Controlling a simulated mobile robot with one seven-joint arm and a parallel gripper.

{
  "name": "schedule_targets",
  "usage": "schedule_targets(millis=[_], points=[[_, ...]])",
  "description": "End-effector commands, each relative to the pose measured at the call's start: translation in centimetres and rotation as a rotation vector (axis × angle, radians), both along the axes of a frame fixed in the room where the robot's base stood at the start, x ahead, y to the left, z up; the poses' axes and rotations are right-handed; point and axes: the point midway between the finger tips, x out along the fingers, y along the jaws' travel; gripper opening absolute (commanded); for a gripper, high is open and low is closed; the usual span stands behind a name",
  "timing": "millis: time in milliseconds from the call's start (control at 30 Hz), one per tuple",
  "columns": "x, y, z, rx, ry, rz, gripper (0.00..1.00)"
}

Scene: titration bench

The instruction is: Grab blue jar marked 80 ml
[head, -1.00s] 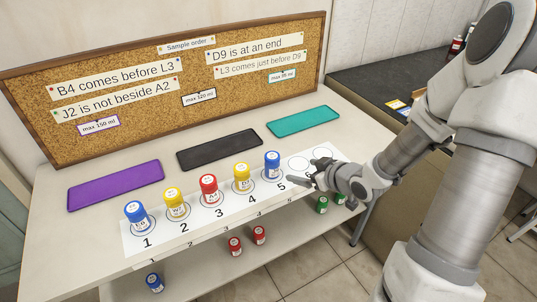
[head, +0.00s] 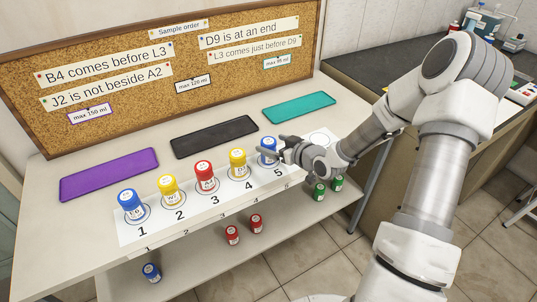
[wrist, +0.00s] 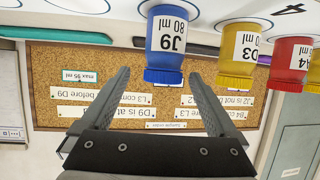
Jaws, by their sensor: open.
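The blue jar (head: 268,143) stands upright on spot 5 of the numbered white strip. In the wrist view, upside down, the blue jar (wrist: 166,40) shows a white label reading J9, 80 ml. My gripper (head: 272,148) is open and empty at the right of this jar, with its fingers toward it. In the wrist view my gripper (wrist: 158,75) has its fingertips spread to either side of the jar's lid. I cannot tell how far the tips are from it. The fingers partly hide the jar in the head view.
On the white strip (head: 151,231), a yellow jar (head: 238,163), a red jar (head: 204,176), another yellow jar (head: 168,189) and another blue jar (head: 131,205) stand left of it. Purple (head: 108,174), black (head: 214,136) and teal (head: 299,107) mats lie behind. Spare jars stand on the lower shelf.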

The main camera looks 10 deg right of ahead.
Motion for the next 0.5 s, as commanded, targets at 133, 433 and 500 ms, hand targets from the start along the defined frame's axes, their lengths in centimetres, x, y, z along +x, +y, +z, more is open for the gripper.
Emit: schedule_targets(millis=[133, 433, 500], points=[[0.7, 0.5, -0.5, 0.001, 0.0, 0.003, 0.95], [4.0, 2.4, -2.2, 0.0, -0.001, 0.002, 0.95], [4.2, 2.5, -2.3, 0.0, 0.0, 0.001, 0.95]])
